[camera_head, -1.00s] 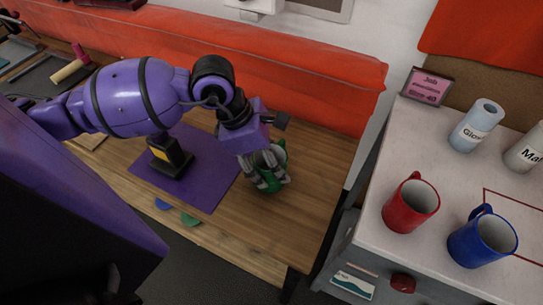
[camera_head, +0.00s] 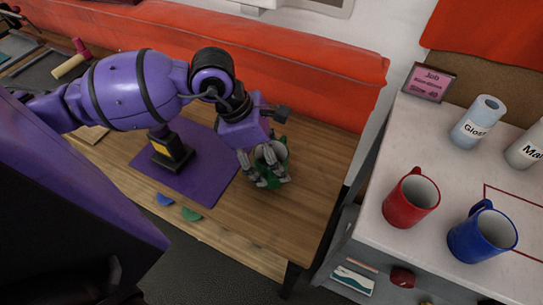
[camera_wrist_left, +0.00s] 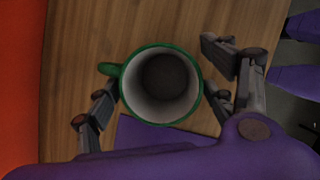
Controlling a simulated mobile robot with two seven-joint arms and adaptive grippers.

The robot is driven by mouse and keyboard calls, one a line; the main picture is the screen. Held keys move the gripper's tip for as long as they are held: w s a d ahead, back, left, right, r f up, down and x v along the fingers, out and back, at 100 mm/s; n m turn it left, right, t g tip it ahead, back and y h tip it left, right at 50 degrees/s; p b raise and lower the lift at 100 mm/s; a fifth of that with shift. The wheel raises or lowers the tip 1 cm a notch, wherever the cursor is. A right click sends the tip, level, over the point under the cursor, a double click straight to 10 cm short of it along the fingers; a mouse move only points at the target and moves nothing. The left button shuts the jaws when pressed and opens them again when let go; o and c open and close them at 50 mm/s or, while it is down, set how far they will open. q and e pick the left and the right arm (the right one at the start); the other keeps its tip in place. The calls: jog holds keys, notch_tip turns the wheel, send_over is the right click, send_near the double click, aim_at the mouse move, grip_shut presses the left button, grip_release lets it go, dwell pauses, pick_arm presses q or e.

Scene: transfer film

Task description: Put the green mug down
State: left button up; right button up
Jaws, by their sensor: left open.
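The green mug (camera_wrist_left: 163,85) is upright over the wooden table in the left wrist view, its empty pale inside facing the camera and its handle pointing left. In the head view only parts of the mug (camera_head: 284,150) show behind my left gripper (camera_head: 273,181). The mug seems to stand on the bare wood, but its base is hidden. My left gripper (camera_wrist_left: 163,95) is open, with fingers on both sides of the mug. I cannot tell whether any finger still touches it. My right gripper is not in view.
A purple mat (camera_head: 205,192) with a black, yellow-faced object (camera_head: 170,153) lies left of the mug. A red padded back (camera_head: 300,80) runs behind the table. A separate pale counter (camera_head: 385,255) at right holds a red mug (camera_head: 410,200), a blue mug (camera_head: 482,235) and labelled cylinders.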

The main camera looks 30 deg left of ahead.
pick_arm(q)
jog(key=p+v, duration=0.1)
jog(key=v, duration=1)
jog(key=shift+r, duration=0.25)
jog(key=shift+s, duration=0.1)
